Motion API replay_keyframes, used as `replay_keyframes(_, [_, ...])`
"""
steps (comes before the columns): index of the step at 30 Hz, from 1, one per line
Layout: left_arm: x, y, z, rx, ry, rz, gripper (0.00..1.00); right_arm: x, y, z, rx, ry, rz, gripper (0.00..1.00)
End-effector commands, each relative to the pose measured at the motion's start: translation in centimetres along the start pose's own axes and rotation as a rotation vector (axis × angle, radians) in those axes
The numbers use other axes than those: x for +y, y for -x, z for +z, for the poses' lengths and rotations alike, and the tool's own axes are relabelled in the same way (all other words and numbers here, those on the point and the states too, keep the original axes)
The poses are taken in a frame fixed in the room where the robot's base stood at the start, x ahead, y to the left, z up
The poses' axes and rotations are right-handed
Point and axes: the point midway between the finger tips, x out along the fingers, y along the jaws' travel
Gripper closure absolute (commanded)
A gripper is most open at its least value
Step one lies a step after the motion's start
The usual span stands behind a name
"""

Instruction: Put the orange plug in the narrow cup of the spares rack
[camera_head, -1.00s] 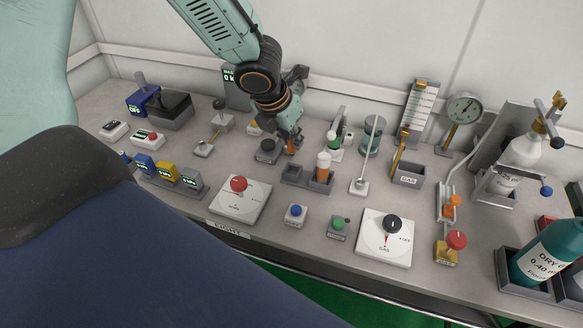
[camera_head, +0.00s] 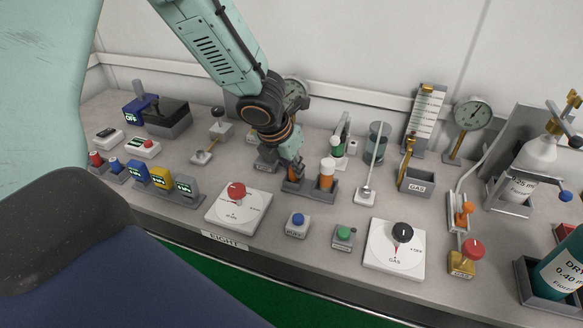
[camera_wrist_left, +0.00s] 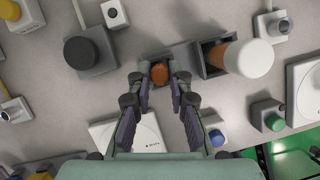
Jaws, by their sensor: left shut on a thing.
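The orange plug (camera_head: 294,173) is between the fingers of my left gripper (camera_head: 291,168), which is shut on it. In the left wrist view the plug (camera_wrist_left: 159,73) shows between the fingertips (camera_wrist_left: 162,82), within the outline of the rack's small square cup. How deep it sits in that cup I cannot tell. The grey spares rack (camera_head: 309,190) has this narrow cup on the left and a wider cup (camera_wrist_left: 213,68) on the right. An orange bottle with a white cap (camera_head: 327,174) stands in the wider cup. My right gripper is not in view.
A white panel with a red knob (camera_head: 237,206) lies front left of the rack. A blue button box (camera_head: 297,225) stands in front. A lever stand (camera_head: 366,194) is to the right.

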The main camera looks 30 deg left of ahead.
Motion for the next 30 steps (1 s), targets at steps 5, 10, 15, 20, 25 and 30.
replay_keyframes(5, [0.0, -0.1, -0.1, 0.0, 0.0, 0.0, 1.0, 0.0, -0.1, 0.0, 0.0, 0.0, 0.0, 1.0])
replay_keyframes(10, [0.0, -0.4, -0.2, 0.0, 0.0, 0.0, 0.77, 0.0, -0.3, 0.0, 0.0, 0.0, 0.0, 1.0])
replay_keyframes(15, [0.0, -0.3, -0.1, 0.0, 0.0, 0.0, 0.62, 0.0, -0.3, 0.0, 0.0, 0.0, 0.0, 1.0])
replay_keyframes(20, [0.0, -0.3, -0.1, 0.0, 0.0, 0.0, 0.58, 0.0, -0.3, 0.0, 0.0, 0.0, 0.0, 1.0])
replay_keyframes(25, [0.0, -0.3, -0.1, 0.0, 0.0, 0.0, 0.58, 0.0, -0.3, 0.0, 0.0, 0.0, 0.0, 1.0])
replay_keyframes(30, [0.0, 0.8, 0.2, -0.001, 0.001, 0.0, 0.58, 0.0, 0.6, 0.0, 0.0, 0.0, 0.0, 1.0])
